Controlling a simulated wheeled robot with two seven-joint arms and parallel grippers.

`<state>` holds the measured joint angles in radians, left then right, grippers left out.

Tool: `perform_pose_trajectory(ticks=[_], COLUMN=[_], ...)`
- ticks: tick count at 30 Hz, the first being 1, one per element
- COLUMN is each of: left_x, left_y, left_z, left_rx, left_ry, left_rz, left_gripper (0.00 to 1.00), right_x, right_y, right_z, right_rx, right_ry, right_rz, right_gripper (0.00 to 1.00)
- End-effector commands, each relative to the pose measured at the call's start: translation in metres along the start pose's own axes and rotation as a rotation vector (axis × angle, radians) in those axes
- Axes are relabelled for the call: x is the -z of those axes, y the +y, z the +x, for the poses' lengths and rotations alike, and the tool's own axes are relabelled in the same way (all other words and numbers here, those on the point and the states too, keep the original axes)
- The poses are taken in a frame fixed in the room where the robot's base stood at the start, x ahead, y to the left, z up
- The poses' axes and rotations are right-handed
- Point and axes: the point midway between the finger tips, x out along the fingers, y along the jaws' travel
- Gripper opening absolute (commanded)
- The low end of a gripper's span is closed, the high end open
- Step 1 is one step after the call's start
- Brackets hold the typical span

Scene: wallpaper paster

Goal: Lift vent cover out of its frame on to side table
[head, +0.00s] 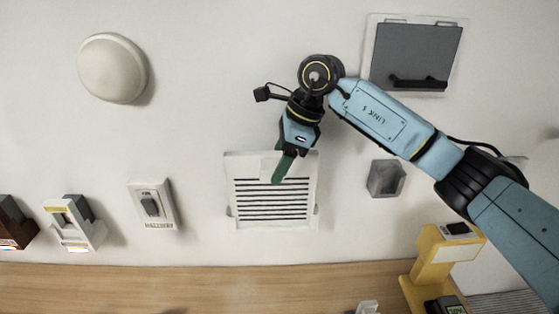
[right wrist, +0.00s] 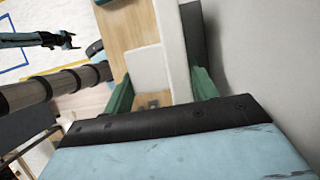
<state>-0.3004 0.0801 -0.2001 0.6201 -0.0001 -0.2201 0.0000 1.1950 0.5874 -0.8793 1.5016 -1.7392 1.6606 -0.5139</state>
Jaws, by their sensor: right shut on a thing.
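The vent cover (head: 270,218) is a pale square panel with dark horizontal slots, upright at the wall in the middle of the head view. Small side pieces show at its lower left and right; I cannot tell whether it is still seated in its frame. My right gripper (head: 279,170) is at its upper middle, green fingers pointing down, shut on the cover. In the right wrist view a white panel (right wrist: 172,40) runs between the green fingers. A small dark gripper, apparently my left (right wrist: 66,40), shows far off there. I cannot identify the side table.
A wooden surface (head: 150,288) runs along the bottom. A labelled switch (head: 151,205) is left of the vent, a grey box (head: 387,178) right of it. A yellow device (head: 437,255) stands at lower right. A grey panel (head: 416,55) and round dome (head: 112,68) are higher up.

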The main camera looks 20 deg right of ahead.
Motion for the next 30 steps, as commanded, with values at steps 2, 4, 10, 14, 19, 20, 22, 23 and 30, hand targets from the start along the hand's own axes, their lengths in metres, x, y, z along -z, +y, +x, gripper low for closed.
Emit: perform_pose_trajectory(ticks=[2,4,10,14,19,20,22,23,30], left_x=[0.0,0.001,0.001,0.001,0.002,0.002,0.002,0.002,0.003], left_y=[0.0,0.0,0.0,0.0,-0.001,-0.001,-0.001,-0.001,-0.001], left_z=[-0.002,-0.003,-0.008,-0.011,-0.015,-0.016,-0.018,-0.019,-0.024], left_rx=[0.0,0.0,0.0,0.0,0.0,0.0,0.0,0.0,0.0], left_ry=[0.0,0.0,0.001,0.001,0.001,0.001,0.001,0.001,0.001], left_rz=[0.0,0.0,0.0,0.0,0.0,0.0,0.0,0.0,0.0], left_gripper=[0.72,0.72,0.72,0.72,0.72,0.72,0.72,0.72,0.72], right_x=[-0.001,-0.002,-0.005,-0.007,-0.01,-0.01,-0.011,-0.012,-0.016], right_y=[0.0,0.0,-0.001,0.0,0.0,0.0,0.0,0.0,0.0], right_z=[-0.003,-0.006,-0.013,-0.018,-0.024,-0.025,-0.028,-0.029,-0.038], right_rx=[0.002,0.002,0.002,0.002,0.002,0.002,0.002,0.002,0.001], right_ry=[-0.001,-0.001,-0.001,-0.001,-0.001,-0.001,-0.001,-0.001,-0.001], right_rz=[0.0,0.0,0.0,0.0,0.0,0.0,0.0,0.0,0.0], right_gripper=[0.31,0.31,0.31,0.31,0.31,0.31,0.31,0.31,0.31])
